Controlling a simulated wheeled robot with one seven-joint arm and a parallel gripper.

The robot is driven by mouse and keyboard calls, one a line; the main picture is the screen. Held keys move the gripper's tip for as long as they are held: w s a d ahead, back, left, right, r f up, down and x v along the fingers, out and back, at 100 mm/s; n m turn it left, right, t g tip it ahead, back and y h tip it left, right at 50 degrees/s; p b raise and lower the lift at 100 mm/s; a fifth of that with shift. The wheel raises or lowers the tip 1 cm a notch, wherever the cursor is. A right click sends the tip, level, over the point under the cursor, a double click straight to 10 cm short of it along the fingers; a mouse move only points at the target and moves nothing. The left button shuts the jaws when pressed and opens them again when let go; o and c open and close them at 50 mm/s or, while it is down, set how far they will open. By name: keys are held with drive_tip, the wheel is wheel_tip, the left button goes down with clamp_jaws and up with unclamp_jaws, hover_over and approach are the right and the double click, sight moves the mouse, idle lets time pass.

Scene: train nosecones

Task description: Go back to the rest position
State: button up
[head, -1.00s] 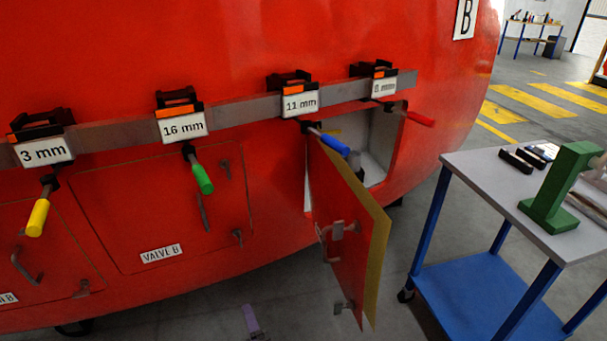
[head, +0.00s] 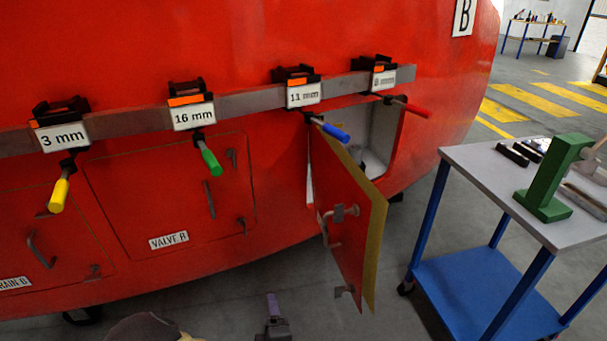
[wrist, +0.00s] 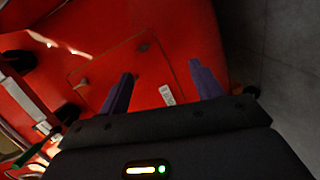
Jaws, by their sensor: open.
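My gripper is at the bottom edge of the head view, where a purple finger (head: 273,305) shows low in front of the red nosecone (head: 200,40). In the wrist view my gripper (wrist: 160,92) is open, with two purple fingers wide apart and nothing between them. Beyond the fingers is a closed red panel with a small white label (wrist: 166,95). The fingers appear apart from the panel.
An open hatch door (head: 348,215) juts out from the nosecone. Tools with yellow (head: 59,195), green (head: 211,162), blue (head: 336,132) and red (head: 412,108) handles hang from a rail (head: 240,102). A blue trolley (head: 485,290) stands at right. Grey floor lies between.

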drive_tip(key=w+d+f+m+g+h+b, duration=0.15)
drive_tip(key=d+m+g+h, duration=0.25)
drive_tip(key=d+m+g, duration=0.45)
drive_tip(key=s+d+r+m+g+p, duration=0.1)
drive_tip(key=s+d+r+m+g, duration=0.1)
drive_tip(key=s+d+r+m, duration=0.45)
drive_tip(key=s+d+r+m+g+p, duration=0.1)
drive_tip(key=s+d+r+m+g, duration=0.2)
drive_tip(key=d+r, duration=0.6)
wheel_tip(320, 180, up, 22)
drive_tip(key=p, duration=2.2)
drive_tip(key=shift+w+a+m+t+p, duration=0.2)
drive_tip(key=shift+a+m+t+p, duration=0.1)
drive_tip(key=shift+a+t, duration=0.1)
